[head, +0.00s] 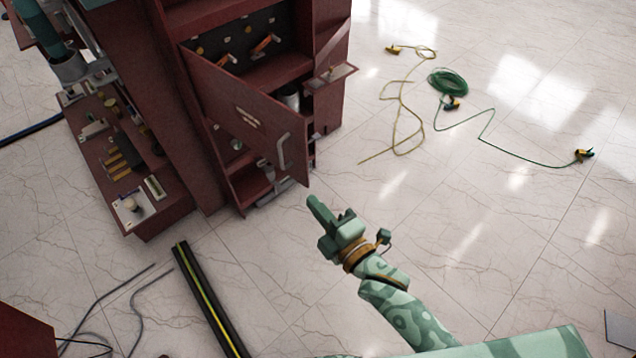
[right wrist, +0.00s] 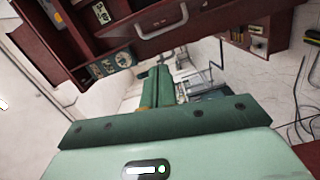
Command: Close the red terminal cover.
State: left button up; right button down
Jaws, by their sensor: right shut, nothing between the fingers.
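A dark red hinged cover (head: 235,112) with a metal handle (head: 282,152) stands partly open on the red cabinet (head: 327,65); I take it to be the terminal cover. Shelves with orange-handled parts show behind it. My green right gripper (head: 317,206) is shut and empty, just below the cover's lower right corner and apparently apart from it. In the right wrist view the gripper (right wrist: 158,82) points toward the cabinet, with a handle (right wrist: 162,25) on a red panel above it. My left gripper is out of view.
A low red side shelf (head: 120,160) with small parts stands left of the cabinet. A black strip with a yellow-green line (head: 208,300) and grey cables (head: 130,295) lie on the floor. Yellow (head: 395,110) and green cables (head: 447,83) lie right. Floor right of the cabinet is mostly clear.

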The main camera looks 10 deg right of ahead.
aim_at(303, 162)
jog(key=shift+n, duration=0.8)
jog(key=shift+w+a+b, duration=0.35)
jog(key=shift+w+b, duration=0.25)
jog(key=shift+w, duration=1.4)
jog(key=shift+w+a+b, duration=0.35)
jog(key=shift+w+b, duration=0.3)
jog(key=shift+w, duration=1.3)
jog(key=shift+w+a+b, duration=0.35)
jog(key=shift+w+b, duration=0.25)
jog(key=shift+w, duration=1.4)
